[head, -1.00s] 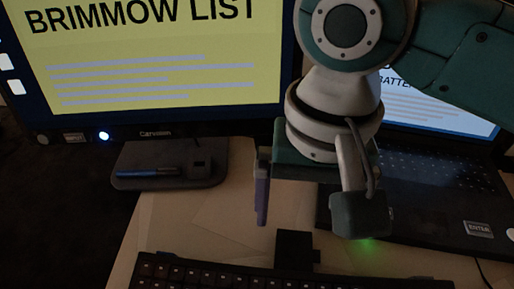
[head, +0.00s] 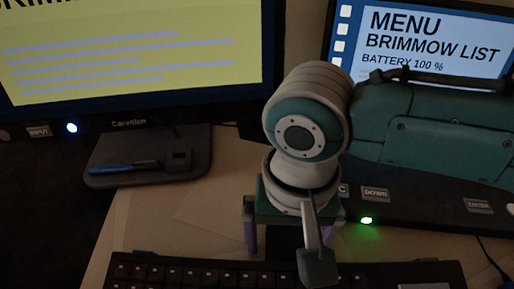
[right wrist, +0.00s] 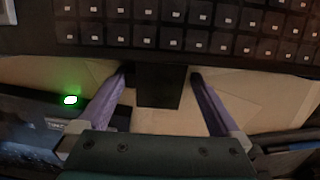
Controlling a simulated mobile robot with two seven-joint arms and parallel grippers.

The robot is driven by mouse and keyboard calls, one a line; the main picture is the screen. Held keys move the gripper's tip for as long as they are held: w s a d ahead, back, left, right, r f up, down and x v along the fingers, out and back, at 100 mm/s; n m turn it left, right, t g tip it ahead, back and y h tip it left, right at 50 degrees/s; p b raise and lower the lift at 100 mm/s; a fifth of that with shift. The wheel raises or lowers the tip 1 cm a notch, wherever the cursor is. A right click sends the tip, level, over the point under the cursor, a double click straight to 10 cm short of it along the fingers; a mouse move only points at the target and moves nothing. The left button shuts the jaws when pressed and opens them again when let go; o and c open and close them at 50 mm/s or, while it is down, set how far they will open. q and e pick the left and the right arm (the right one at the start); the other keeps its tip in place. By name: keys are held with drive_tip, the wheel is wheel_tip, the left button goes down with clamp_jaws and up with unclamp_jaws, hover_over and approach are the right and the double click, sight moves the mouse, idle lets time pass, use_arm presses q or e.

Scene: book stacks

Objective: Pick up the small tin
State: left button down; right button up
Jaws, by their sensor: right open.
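The small tin (right wrist: 158,88) looks like a dark, nearly black block in the right wrist view, at the near edge of the keyboard. My right gripper (right wrist: 160,78) is open, with its two purple fingers on either side of the tin and a visible gap on each side. The tin (head: 283,240) shows there only as a dark patch, partly hidden by my gripper and wrist. My left gripper is in neither view.
A dark keyboard (head: 190,272) lies close to the tin. A monitor stand (head: 125,172) with a blue pen (head: 125,167) is at the left. A laptop-like device with a lit screen (head: 430,45) stands at the right, behind my arm. Bare desk (head: 185,203) shows between them.

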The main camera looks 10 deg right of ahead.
drive_tip(key=shift+a+r, duration=0.1)
drive_tip(key=c, duration=1.2)
drive_tip(key=shift+r, duration=0.1)
